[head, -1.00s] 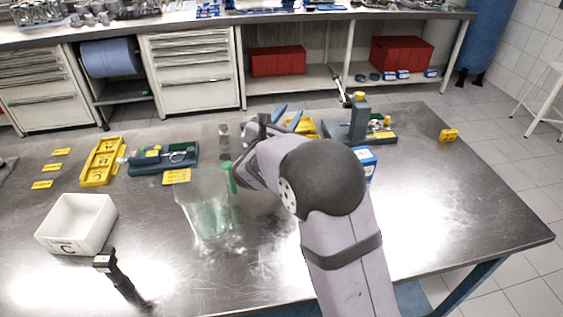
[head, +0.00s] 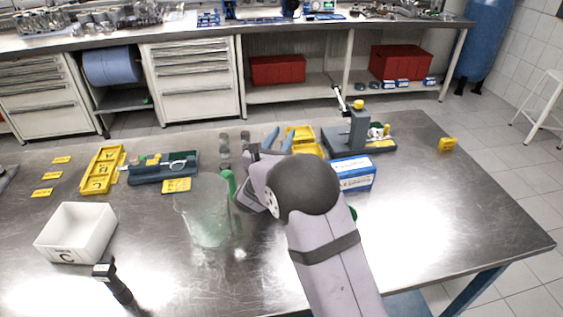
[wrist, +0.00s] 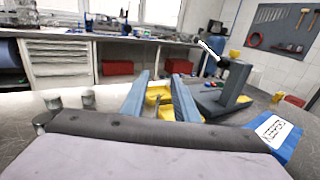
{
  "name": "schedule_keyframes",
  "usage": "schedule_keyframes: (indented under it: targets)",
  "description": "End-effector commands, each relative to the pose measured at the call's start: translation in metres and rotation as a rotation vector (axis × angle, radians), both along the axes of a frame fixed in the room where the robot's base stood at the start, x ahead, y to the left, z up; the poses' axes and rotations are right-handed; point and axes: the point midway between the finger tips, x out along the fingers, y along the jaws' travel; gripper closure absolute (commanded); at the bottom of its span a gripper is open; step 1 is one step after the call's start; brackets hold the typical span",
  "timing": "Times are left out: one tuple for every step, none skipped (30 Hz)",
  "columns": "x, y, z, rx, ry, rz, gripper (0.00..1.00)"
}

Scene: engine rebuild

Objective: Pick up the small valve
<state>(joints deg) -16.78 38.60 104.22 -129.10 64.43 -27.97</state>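My gripper (head: 279,138) has two blue fingers and points away over the steel table. In the wrist view its fingers (wrist: 162,76) are apart, so it is open. A yellow tray (head: 304,139) lies beyond the fingertips. It also shows between and behind the fingers in the wrist view (wrist: 153,93). A thin dark upright shape (wrist: 159,100) shows between the fingers in front of the yellow tray. It is too small to tell whether this is the small valve. I cannot clearly make out the valve in the head view; my arm hides part of the table.
Several grey metal cylinders (head: 224,141) stand left of my gripper. A blue-and-white box (head: 353,173) and a grey stand (head: 357,128) are at its right. A clear container (head: 207,210) and a white bin (head: 76,232) are at left.

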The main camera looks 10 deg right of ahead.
Motion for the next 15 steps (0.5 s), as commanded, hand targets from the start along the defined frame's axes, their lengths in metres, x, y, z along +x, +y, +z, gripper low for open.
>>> schedule_keyframes:
  targets:
    - [0.000, 0.000, -0.008, -0.003, 0.006, 0.001, 0.72]
    - [0.000, 0.000, -0.013, -0.002, 0.005, 0.001, 0.72]
    - [0.000, 0.000, -0.019, -0.003, 0.006, 0.000, 0.72]
    - [0.000, 0.000, -0.024, -0.003, 0.006, 0.000, 0.72]
    - [0.000, 0.000, -0.028, -0.002, 0.005, 0.000, 0.72]
    - [0.000, 0.000, -0.034, -0.002, 0.005, 0.000, 0.72]
    - [0.005, -0.004, -0.029, 0.000, -0.001, -0.002, 0.72]
    - [0.010, -0.006, -0.029, 0.000, -0.001, -0.002, 0.72]
    - [0.014, -0.008, -0.029, 0.001, -0.002, -0.002, 0.72]
    - [0.017, -0.009, -0.029, 0.000, -0.001, -0.002, 0.72]
    - [0.019, -0.010, -0.029, 0.001, -0.002, -0.002, 0.72]
    - [0.022, -0.012, -0.030, 0.001, 0.000, -0.002, 0.72]
    - [0.023, -0.013, -0.030, 0.001, 0.000, -0.002, 0.72]
    - [0.024, -0.014, -0.030, 0.001, 0.000, -0.001, 0.72]
    - [0.026, -0.014, -0.030, 0.001, 0.000, -0.001, 0.72]
